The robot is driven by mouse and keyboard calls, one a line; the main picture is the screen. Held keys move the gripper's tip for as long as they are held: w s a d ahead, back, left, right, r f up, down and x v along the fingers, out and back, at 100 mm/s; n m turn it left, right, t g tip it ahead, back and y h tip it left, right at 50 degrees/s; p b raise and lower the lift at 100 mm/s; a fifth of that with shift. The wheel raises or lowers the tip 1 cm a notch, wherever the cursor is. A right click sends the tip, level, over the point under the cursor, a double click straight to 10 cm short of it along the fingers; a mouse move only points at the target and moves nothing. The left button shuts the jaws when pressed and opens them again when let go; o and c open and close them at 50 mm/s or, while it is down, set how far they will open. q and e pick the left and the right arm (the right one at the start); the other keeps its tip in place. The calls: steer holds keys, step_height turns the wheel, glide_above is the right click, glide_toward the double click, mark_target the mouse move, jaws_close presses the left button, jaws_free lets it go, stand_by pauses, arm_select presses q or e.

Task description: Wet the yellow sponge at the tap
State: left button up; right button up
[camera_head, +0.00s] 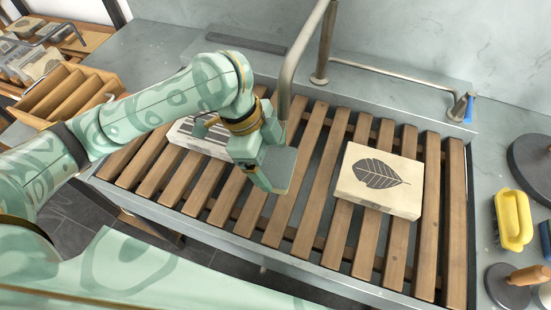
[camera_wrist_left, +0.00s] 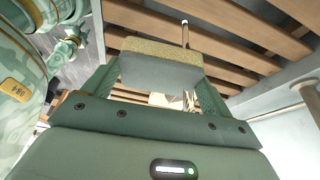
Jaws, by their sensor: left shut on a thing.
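My left gripper (camera_head: 268,172) is shut on a two-layer block, which I take as the yellow sponge (camera_head: 284,170). In the left wrist view the sponge (camera_wrist_left: 160,65) sits between the fingers, with a dull yellow, speckled layer and a smooth grey face. It is held above the slatted rack. The tap (camera_head: 288,75) is a bent metal pipe; its spout end comes down close above the sponge and is partly hidden by my gripper. I see no water. A pipe runs right to a valve with a blue handle (camera_head: 470,108). My right gripper is out of view.
A printing stone with a leaf picture (camera_head: 380,180) lies on the wooden slats (camera_head: 310,215). Another stone (camera_head: 190,138) lies behind my left arm. At right are a bright yellow object (camera_head: 513,218) and a dark round tool (camera_head: 510,285). A divided wooden rack (camera_head: 65,95) stands left.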

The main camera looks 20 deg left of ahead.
arm_select(q)
steer(key=s+p, duration=0.4)
steer(key=s, duration=0.3)
steer(key=shift+s+d+p, duration=0.25)
steer(key=shift+d+p, duration=0.05)
steer(key=shift+p, duration=0.05)
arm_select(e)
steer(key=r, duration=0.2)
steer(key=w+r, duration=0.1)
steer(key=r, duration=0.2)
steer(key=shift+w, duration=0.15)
arm_select(q)
steer(key=shift+r, duration=0.1)
steer(key=s+r+p, duration=0.4)
steer(key=s+p, duration=0.1)
steer(key=p, duration=0.3)
steer(key=shift+d, duration=0.15)
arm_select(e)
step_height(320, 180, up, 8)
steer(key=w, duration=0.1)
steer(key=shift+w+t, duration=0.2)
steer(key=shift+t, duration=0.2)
